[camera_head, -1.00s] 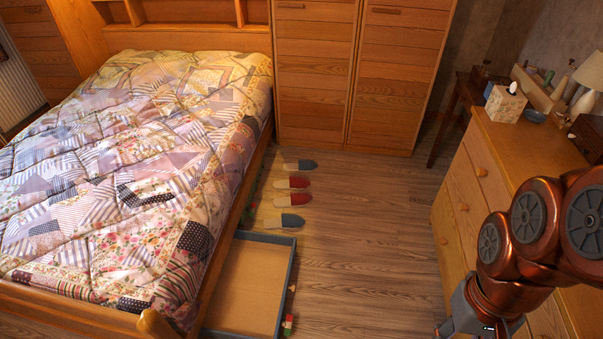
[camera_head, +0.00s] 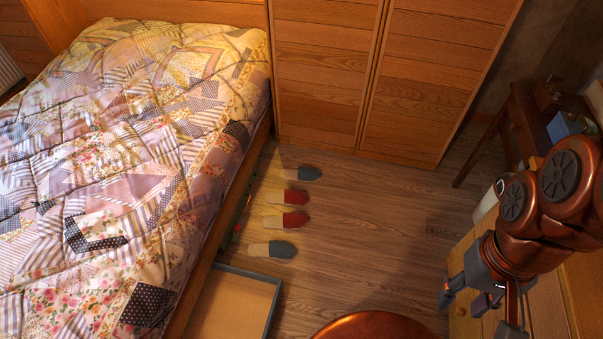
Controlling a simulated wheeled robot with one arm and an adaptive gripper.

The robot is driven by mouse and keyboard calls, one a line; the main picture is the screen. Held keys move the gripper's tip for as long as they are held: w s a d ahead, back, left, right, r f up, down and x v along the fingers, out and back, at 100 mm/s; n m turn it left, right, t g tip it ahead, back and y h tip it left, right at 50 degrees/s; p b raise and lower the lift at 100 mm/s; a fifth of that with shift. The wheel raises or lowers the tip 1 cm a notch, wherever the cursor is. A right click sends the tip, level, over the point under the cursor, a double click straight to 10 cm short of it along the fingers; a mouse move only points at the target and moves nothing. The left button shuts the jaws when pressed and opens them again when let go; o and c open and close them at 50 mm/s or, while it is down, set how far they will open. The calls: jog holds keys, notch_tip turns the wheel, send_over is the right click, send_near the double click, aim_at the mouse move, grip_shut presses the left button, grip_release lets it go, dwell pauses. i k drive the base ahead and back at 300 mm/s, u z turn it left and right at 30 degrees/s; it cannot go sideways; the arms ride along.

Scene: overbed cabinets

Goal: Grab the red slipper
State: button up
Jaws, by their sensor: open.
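Two red slippers lie on the wood floor beside the bed, one behind the other. The farther red slipper (camera_head: 290,197) and the nearer red slipper (camera_head: 287,219) both have red toes pointing right and pale heels toward the bed. My gripper (camera_head: 462,304) is at the lower right, in front of the dresser. It is open and empty, well to the right of the slippers and apart from them.
A grey-toed slipper (camera_head: 305,173) lies behind the red pair and another (camera_head: 275,249) in front. An open drawer or tray (camera_head: 235,305) sits on the floor by the bed (camera_head: 130,160). A wardrobe (camera_head: 370,80) closes off the back. Floor (camera_head: 380,230) between slippers and dresser is clear.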

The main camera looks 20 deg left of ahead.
aim_at(292, 197)
jog(key=i, duration=1.8)
jog(key=u, duration=2.65)
